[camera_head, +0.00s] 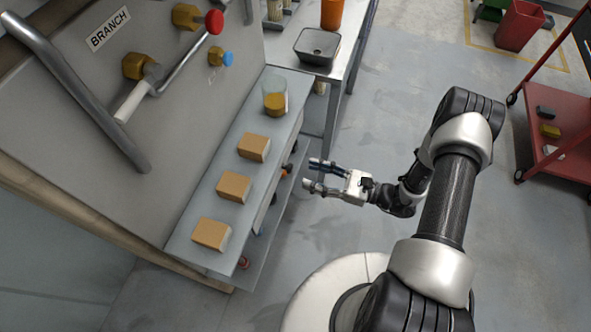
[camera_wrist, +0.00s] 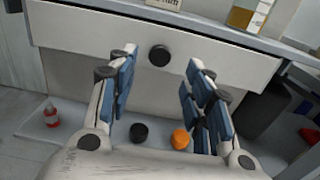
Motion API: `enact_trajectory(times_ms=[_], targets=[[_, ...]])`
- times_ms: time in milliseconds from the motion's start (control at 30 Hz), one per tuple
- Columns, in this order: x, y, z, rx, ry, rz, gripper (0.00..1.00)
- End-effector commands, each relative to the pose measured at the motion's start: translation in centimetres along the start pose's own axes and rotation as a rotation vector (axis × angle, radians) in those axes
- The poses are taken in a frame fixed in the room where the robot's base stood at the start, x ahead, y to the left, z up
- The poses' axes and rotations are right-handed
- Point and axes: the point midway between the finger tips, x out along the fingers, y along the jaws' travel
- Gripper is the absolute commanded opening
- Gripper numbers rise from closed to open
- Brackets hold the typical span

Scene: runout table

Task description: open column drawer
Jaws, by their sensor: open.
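The drawer (camera_wrist: 80,55) has a pale wide front under a shelf edge in the wrist view. Its round black knob (camera_wrist: 159,55) is at the middle of that front. The drawer looks shut. My gripper (camera_wrist: 160,62) is open, its blue-padded fingers framing the knob to left and right in the picture. The gap in depth is hard to judge, and I see no contact. In the head view my gripper (camera_head: 309,173) is to the right of the shelf, pointing left at it; the drawer front is mostly hidden below the shelf there.
The shelf (camera_head: 190,245) carries several tan blocks and a jar (camera_head: 275,98). Below the drawer, a lower shelf holds a red bottle (camera_wrist: 51,115), a black round item (camera_wrist: 139,133) and an orange one (camera_wrist: 180,139). A red cart (camera_head: 555,115) stands right; floor between is clear.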

Motion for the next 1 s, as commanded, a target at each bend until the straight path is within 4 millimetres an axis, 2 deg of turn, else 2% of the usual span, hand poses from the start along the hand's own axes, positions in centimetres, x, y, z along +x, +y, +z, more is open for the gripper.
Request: enact_trajectory(times_ms=[100,367,733,1000], targets=[[2.5,0.1,-0.1,-0.001,0.001,0.006,0.46],[5.5,0.0,0.0,-0.001,0.001,0.002,0.46],[6.0,0.0,0.0,-0.001,0.000,0.000,0.45],[6.0,0.0,0.0,-0.001,0.000,0.000,0.27]])
